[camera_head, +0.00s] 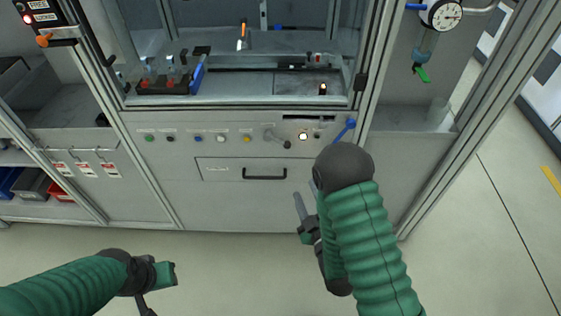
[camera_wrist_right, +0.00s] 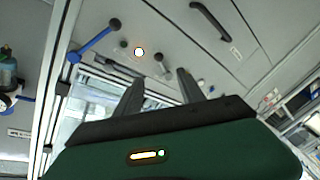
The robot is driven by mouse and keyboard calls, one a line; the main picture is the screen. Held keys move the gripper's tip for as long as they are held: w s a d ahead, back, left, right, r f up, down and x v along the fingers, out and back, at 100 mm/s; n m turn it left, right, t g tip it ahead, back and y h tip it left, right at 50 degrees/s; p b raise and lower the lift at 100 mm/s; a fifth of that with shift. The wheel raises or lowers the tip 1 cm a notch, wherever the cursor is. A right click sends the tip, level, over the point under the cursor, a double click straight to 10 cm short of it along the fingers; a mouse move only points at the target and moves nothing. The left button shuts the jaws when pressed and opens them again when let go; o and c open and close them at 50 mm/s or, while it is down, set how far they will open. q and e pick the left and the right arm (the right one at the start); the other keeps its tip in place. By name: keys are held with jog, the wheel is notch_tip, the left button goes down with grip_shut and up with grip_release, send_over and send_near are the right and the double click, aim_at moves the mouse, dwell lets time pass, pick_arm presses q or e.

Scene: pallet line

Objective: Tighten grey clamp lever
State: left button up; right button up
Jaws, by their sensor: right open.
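The grey clamp lever (camera_head: 276,138) sits on the front panel of the machine, in the row of buttons above the drawer. Its arm slants down to the right to a dark knob. In the right wrist view the lever (camera_wrist_right: 165,64) shows just beyond the fingertips. My right gripper (camera_head: 307,195) is open and empty, in front of and below the lever, apart from it. Its two spread fingers also show in the wrist view (camera_wrist_right: 160,77). My left gripper (camera_head: 165,274) is low at the left, far from the panel; its fingers are unclear.
A blue lever (camera_head: 345,130) is right of a lit white button (camera_head: 303,136). Several coloured buttons lie to the left. A drawer with a black handle (camera_head: 264,177) is below. A gauge (camera_head: 441,14) hangs at the upper right. The floor before the panel is clear.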

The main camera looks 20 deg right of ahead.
jog(key=b, duration=1)
send_near(288, 148)
jog(key=w, duration=0.8)
jog(key=shift+f+b, duration=0.15)
jog(key=shift+b, duration=0.2)
jog(key=shift+w+d, duration=0.1)
jog(key=shift+w, duration=0.4)
grip_shut()
